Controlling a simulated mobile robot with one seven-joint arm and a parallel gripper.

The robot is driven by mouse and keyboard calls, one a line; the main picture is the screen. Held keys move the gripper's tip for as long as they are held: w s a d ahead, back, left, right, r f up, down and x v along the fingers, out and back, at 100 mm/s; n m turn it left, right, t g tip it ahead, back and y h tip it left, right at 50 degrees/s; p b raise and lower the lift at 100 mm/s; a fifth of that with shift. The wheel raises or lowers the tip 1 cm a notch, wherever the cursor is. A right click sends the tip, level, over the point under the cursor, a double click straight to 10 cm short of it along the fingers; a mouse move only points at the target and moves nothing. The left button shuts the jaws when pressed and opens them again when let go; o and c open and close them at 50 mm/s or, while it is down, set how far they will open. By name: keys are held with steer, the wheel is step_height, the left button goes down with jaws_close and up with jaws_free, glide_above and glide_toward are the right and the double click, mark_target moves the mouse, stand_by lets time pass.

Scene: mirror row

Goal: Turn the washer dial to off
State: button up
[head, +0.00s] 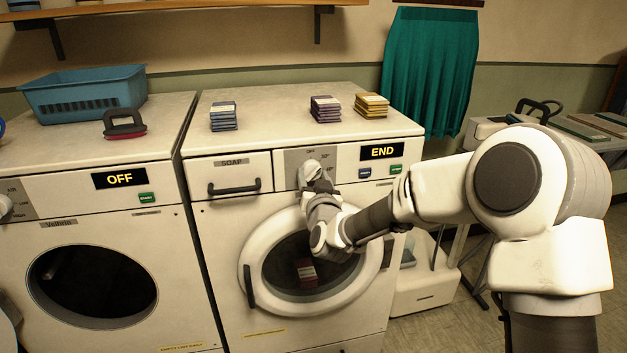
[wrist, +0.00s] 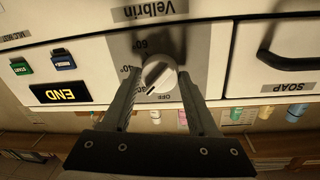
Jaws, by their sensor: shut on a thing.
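The white washer dial (wrist: 158,75) sits on a grey plate on the right-hand washer (head: 222,270). The wrist view is upside down. In it the dial's dark mark points down and to the left, near the OFF label, which is partly hard to read. My gripper (wrist: 157,88) is shut on the dial, one finger on each side. In the head view the gripper (head: 314,182) covers much of the dial's plate. This washer's display (head: 382,152) reads END.
A soap drawer (head: 228,175) with a dark handle is left of the dial. The round door (head: 262,250) is below. Folded stacks (head: 325,109) lie on top. Ironing things stand at the right.

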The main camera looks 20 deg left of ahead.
steer(key=n+b, duration=0.4)
steer(key=b, duration=0.1)
steer(key=shift+f+n+t, duration=0.25)
steer(key=shift+n+t, duration=0.05)
steer(key=shift+n, duration=0.1)
steer(key=shift+r+n+y+b, duration=0.15)
steer(key=shift+n+y+b, duration=0.15)
steer(key=shift+n+b, duration=1.65)
steer(key=shift+d+n+p, duration=0.1)
steer(key=shift+n+p, duration=0.2)
steer(key=shift+n, duration=0.15)
steer(key=o, duration=1.4)
steer(key=shift+c, duration=0.2)
steer(key=p+v, duration=0.2)
steer(key=v, duration=1.5)
steer(key=shift+s+d, duration=0.1)
steer(key=shift+d, duration=0.1)
